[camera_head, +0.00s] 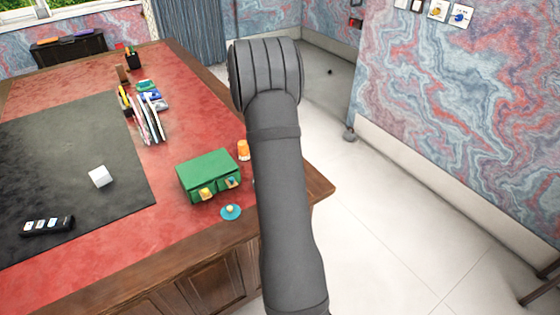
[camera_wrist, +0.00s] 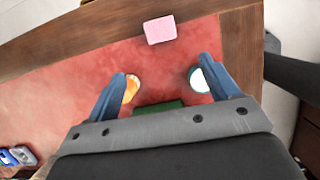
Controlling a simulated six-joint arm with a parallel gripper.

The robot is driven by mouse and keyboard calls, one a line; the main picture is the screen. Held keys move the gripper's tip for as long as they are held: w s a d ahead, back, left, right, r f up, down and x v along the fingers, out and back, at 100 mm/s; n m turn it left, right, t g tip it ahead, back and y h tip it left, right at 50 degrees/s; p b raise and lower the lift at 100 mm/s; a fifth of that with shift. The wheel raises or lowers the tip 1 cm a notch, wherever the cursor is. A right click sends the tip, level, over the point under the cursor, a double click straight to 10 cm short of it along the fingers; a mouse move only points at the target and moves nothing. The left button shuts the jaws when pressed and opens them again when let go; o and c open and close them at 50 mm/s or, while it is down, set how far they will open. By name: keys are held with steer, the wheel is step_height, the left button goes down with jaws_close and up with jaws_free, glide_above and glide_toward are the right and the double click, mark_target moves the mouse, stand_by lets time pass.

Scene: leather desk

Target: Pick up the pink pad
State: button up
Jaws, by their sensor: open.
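The pink pad (camera_wrist: 160,30) lies flat on the desk near its wooden edge, at the top middle of the wrist view. It does not show in the head view, where my arm covers that part of the desk. My gripper (camera_wrist: 162,68) is open and empty, with its two blue fingers spread wide. The pad is beyond the fingertips, roughly centred between them and not touched.
A green box (camera_head: 207,172), an orange container (camera_head: 243,150) and a blue disc (camera_head: 230,212) stand close to my arm. A white and teal round thing (camera_wrist: 199,80) is by the right finger. Books (camera_head: 150,120) and a white cube (camera_head: 100,176) are farther left.

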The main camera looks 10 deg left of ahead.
steer(key=x, duration=0.9)
steer(key=shift+d+f, duration=0.1)
steer(key=shift+f, duration=0.2)
steer(key=x, duration=0.5)
steer(key=shift+w+d, duration=0.15)
steer(key=shift+d, duration=0.1)
steer(key=c, duration=1.1)
